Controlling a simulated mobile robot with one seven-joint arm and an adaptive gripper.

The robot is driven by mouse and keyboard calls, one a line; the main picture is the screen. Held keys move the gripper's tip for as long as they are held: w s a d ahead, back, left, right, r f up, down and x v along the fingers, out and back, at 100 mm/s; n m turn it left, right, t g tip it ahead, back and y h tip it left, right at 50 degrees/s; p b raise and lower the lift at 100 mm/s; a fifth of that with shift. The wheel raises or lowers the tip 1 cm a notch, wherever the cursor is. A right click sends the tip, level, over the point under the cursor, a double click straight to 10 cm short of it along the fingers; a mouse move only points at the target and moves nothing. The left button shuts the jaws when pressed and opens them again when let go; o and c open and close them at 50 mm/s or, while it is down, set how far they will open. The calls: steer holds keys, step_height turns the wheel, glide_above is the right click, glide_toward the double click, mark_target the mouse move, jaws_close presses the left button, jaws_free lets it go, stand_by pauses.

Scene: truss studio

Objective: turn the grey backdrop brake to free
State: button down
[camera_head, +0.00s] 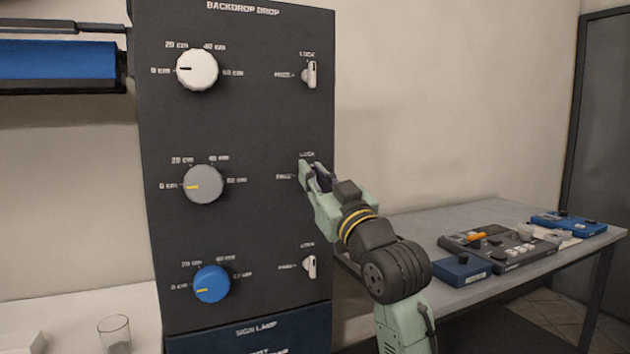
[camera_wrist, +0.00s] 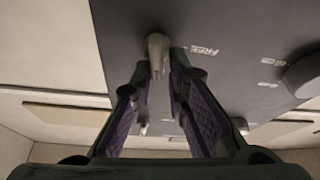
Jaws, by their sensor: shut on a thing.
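The dark panel (camera_head: 255,130) headed BACKDROP DROP carries three rows, each with a dial and a small brake. The grey dial (camera_head: 204,184) is in the middle row, its yellow mark toward 0 cm. My gripper (camera_head: 313,172) is at the middle-row brake and covers most of it in the head view. In the wrist view my gripper (camera_wrist: 160,66) has the pale grey brake lever (camera_wrist: 157,46) between its fingertips, shut on it. The FREE label (camera_wrist: 203,51) shows beside it. Which mark the lever points to is hard to tell.
The white brake (camera_head: 312,73) above and the lower brake (camera_head: 311,266) both stand upright toward LOCK. A white dial (camera_head: 197,69) and a blue dial (camera_head: 211,284) are on the left. A table (camera_head: 415,222) with devices stands at right; a glass (camera_head: 115,335) is lower left.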

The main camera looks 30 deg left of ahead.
steer(key=n+g, duration=0.2)
steer(key=n, duration=0.4)
steer(key=n+g, duration=0.3)
steer(key=n, duration=0.3)
steer(key=n+g+h+b, duration=0.1)
steer(key=n+g, duration=0.1)
steer(key=n, duration=0.5)
steer(key=shift+w+d+g, duration=0.1)
steer(key=shift+w+g, duration=0.05)
steer(key=shift+g, duration=0.15)
steer(key=shift+n, duration=0.4)
steer(key=c, duration=1.9)
jaws_free()
steer(key=shift+o, duration=1.1)
steer(key=shift+f, duration=0.2)
